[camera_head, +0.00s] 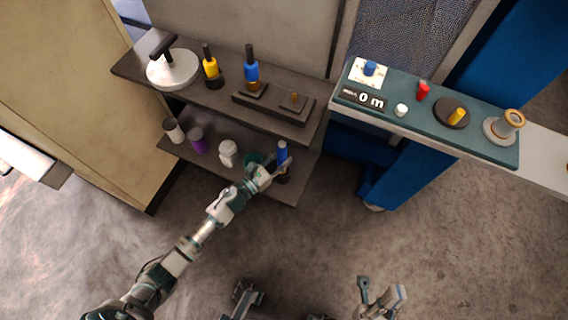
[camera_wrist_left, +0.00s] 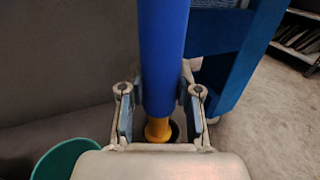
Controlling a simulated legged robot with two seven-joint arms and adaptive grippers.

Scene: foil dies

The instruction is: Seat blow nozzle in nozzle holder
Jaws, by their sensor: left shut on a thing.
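A blue cylinder with a yellow lower end, which I take to be the blow nozzle (camera_head: 282,150), is upright in my left gripper (camera_head: 272,168) at the right end of the lower shelf. In the left wrist view the nozzle (camera_wrist_left: 163,55) stands between the two pads of my left gripper (camera_wrist_left: 160,105), which is shut on it. Its yellow end is over or in a dark round opening, perhaps the nozzle holder (camera_wrist_left: 174,130); I cannot tell whether it is seated. My right gripper (camera_head: 381,292) has its fingers apart and is empty, low in the head view.
A green round container (camera_wrist_left: 62,160) is close left of my left gripper. A white item (camera_head: 228,152), a purple cup (camera_head: 197,140) and a pale cup (camera_head: 173,131) share the lower shelf. The upper shelf (camera_head: 215,98) overhangs behind. A teal bench (camera_head: 470,140) stands right.

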